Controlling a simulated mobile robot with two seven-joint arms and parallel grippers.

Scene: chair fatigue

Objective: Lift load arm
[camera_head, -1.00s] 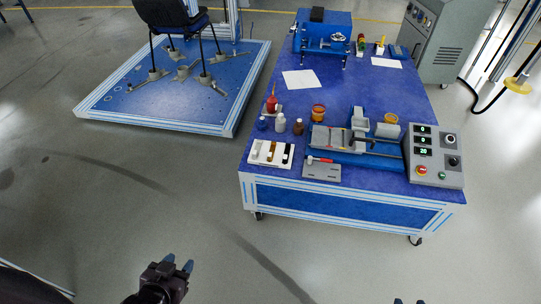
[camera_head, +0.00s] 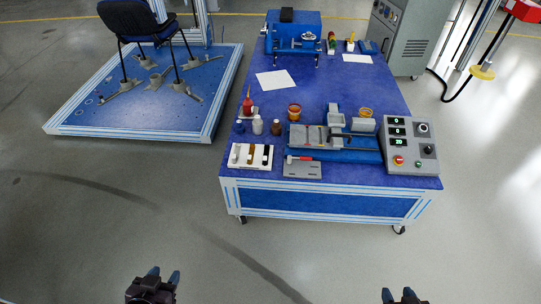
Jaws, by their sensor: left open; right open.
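A grey and blue bench device (camera_head: 309,137) sits at the front of the blue table. A dark bar (camera_head: 357,135) runs across its right part, beside an upright grey block (camera_head: 335,118); this looks like the load arm, lying low and about level. My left gripper (camera_head: 163,274) is open and empty at the bottom left, over the floor and well short of the table. My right gripper (camera_head: 398,294) is open and empty at the bottom edge, partly cut off, also short of the table.
A control box (camera_head: 411,146) with displays and knobs stands right of the device. A white tray (camera_head: 250,156), small bottles (camera_head: 257,125) and a grey plate (camera_head: 302,169) are at the left front. A chair (camera_head: 131,20) stands on a blue platform (camera_head: 80,120). Floor before the table is clear.

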